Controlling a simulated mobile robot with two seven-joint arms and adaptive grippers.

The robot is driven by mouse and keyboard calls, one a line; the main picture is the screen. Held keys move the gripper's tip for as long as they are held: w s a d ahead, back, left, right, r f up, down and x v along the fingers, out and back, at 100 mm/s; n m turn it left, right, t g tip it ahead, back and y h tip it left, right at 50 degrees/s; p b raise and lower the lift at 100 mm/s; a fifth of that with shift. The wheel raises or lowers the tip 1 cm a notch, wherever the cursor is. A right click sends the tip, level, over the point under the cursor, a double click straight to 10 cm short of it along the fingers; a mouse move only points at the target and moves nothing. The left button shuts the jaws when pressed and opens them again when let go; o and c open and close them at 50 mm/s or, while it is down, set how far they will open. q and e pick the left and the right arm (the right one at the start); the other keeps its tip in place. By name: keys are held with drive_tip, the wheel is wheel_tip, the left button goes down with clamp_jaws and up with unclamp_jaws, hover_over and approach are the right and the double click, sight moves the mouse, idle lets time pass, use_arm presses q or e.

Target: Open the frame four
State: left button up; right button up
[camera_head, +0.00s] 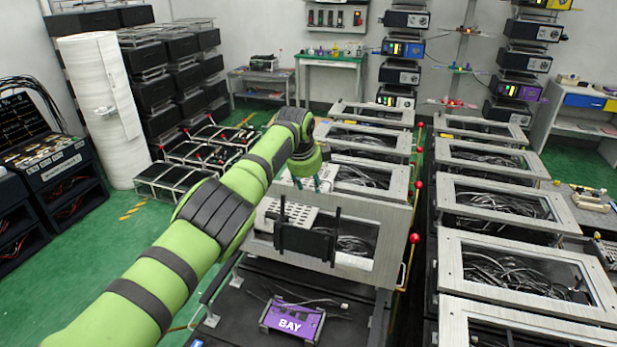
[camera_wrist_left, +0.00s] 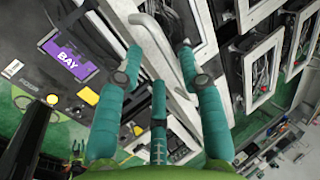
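Several silver window frames stand in two rows in the head view. No number is readable, so I cannot tell which is frame four. The nearest left-row frame (camera_head: 382,275) is tilted up, with a black bracket (camera_head: 305,241) in front and cables behind its window. My left gripper (camera_head: 319,184) is above this frame's upper edge, partly hidden by my wrist. In the left wrist view its teal fingers (camera_wrist_left: 160,62) are spread apart. A bent grey bar (camera_wrist_left: 160,42) passes between and beyond the fingertips; contact is unclear. My right gripper is out of view.
A purple BAY label box (camera_head: 292,322) lies below the tilted frame; it also shows in the left wrist view (camera_wrist_left: 68,58). Red knobs (camera_head: 415,238) line the narrow gap between rows. A white roll (camera_head: 102,110) and black crates stand left.

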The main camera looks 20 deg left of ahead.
use_arm(q)
drive_tip(key=v, duration=1.2)
idle(0.4)
